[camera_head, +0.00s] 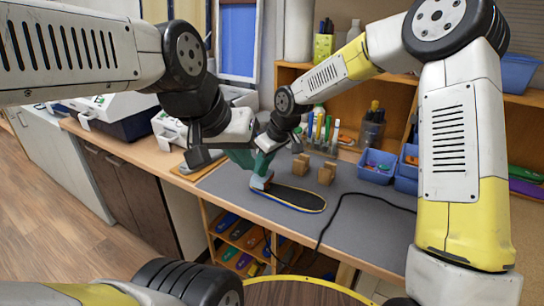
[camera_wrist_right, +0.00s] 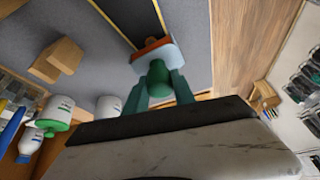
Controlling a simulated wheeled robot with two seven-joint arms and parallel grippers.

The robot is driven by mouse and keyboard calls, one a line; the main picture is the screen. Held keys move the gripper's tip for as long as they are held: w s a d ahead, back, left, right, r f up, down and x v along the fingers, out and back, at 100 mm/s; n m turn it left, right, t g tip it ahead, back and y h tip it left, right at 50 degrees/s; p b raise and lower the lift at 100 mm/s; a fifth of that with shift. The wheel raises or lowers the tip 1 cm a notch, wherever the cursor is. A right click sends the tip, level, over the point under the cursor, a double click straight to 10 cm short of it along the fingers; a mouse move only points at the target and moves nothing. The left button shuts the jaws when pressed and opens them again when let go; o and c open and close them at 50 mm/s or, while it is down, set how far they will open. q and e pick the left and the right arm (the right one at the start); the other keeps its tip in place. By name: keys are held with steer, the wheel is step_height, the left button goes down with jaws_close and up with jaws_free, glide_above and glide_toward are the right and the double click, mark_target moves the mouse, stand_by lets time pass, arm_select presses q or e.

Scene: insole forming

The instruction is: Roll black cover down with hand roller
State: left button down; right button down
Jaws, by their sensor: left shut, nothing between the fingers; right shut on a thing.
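The black cover (camera_head: 297,198) lies on the grey bench mat as a long shape with a yellowish edge. It shows in part in the right wrist view (camera_wrist_right: 134,18). My right gripper (camera_wrist_right: 158,88) has teal fingers shut on the green handle of the hand roller (camera_wrist_right: 152,52). The roller's pale frame and orange-red roller are at the cover's near end; I cannot tell whether they touch it. In the head view, the roller (camera_head: 261,182) is at the cover's left end, below my right gripper (camera_head: 250,165). My left gripper (camera_head: 200,160) is dark, shut and empty, left of the roller.
Small wooden blocks (camera_head: 326,174) stand behind the cover. Blue bins (camera_head: 376,166) and a pen holder (camera_head: 322,138) are at the back. A black cable (camera_head: 338,205) crosses the mat to the right. The mat (camera_head: 365,232) is clear at front right.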

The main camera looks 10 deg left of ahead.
steer(key=shift+f, duration=0.7)
stand_by(1.1)
